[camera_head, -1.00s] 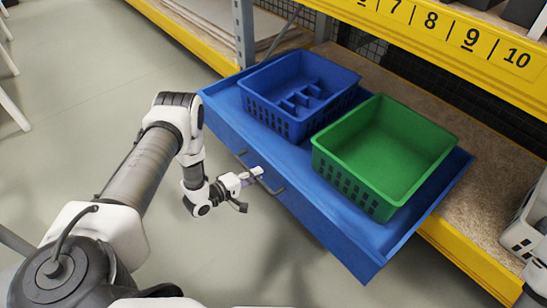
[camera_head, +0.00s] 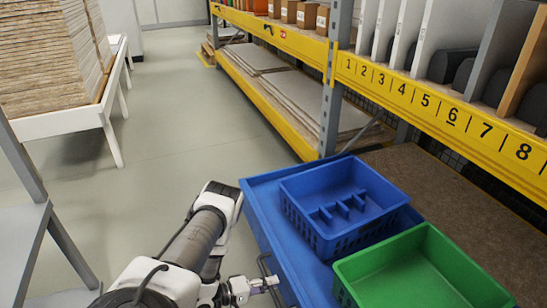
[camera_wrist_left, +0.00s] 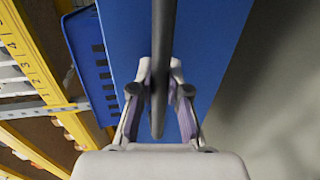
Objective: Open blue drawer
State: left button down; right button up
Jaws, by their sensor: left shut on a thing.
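The blue drawer (camera_head: 278,245) stands out from the yellow-edged shelf, with its tray exposed. Its front panel also shows in the left wrist view (camera_wrist_left: 215,40). A dark bar handle (camera_head: 263,264) is on the drawer front. My left gripper (camera_head: 272,282) is at this handle, low in the head view. In the left wrist view its two fingers (camera_wrist_left: 161,75) are shut on the handle bar (camera_wrist_left: 163,30), one on each side. My right gripper is not in view.
A blue basket (camera_head: 295,218) and a green basket (camera_head: 345,288) sit in the drawer. A grey shelf post (camera_head: 331,100) rises behind it. A white table with stacked boards (camera_head: 50,50) stands at the upper left. The floor between is clear.

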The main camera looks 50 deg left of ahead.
pick_arm(q)
jog(key=c, duration=1.1)
grip_release()
jog(key=shift+c, duration=0.2)
jog(key=v, duration=1.2)
jog(key=shift+f, duration=0.1)
